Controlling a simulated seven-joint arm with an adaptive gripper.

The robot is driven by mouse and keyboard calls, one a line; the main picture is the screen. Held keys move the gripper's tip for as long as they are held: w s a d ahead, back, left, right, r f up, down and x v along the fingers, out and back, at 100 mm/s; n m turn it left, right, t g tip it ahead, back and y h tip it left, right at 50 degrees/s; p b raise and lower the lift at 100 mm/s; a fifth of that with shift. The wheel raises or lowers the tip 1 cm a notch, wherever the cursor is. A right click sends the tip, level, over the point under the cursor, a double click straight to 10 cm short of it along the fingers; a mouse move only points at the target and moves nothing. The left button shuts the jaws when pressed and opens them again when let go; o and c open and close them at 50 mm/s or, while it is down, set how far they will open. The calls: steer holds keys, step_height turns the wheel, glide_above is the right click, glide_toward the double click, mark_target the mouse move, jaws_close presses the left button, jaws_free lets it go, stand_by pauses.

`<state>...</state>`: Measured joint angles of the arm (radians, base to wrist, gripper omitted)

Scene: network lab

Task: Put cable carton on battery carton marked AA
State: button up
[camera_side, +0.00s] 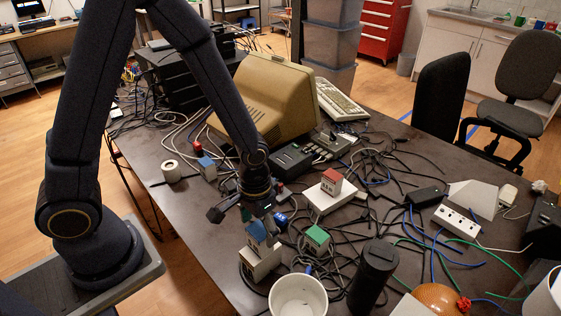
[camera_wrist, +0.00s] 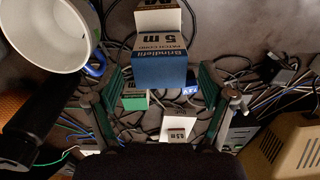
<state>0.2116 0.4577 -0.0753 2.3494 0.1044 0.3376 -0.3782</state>
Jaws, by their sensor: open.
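The cable carton, a blue box (camera_wrist: 159,70) with a white label reading "Brindlefil 5 m patch cord", is between my fingertips in the wrist view. In the side view this blue carton (camera_side: 256,233) appears to rest on top of a pale carton (camera_side: 260,262). The pale battery carton (camera_wrist: 159,4) shows only a strip with "AA" at the top edge of the wrist view. My gripper (camera_side: 259,222) is right above and around the blue carton. In the wrist view my gripper (camera_wrist: 162,82) is open, with a finger apart on each side of it.
A white bucket (camera_side: 298,295) and black cylinder (camera_side: 373,276) stand close in front. A green carton (camera_side: 317,239) is to the right. A red carton (camera_side: 331,181) sits on a white box (camera_side: 322,200). Loose cables cover much of the table. A beige monitor (camera_side: 270,95) stands behind.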

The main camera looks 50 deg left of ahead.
mark_target(259, 230)
step_height(259, 230, up, 7)
steer(key=shift+r, duration=0.2)
steer(key=s+a+r+t, duration=0.2)
steer(key=s+a+r, duration=0.2)
steer(key=r, duration=0.4)
steer(key=s+a+r+t, duration=0.3)
steer(key=s+a+r, duration=0.1)
steer(key=r, duration=0.5)
steer(key=shift+r+t, duration=0.25)
steer(key=shift+t, duration=0.05)
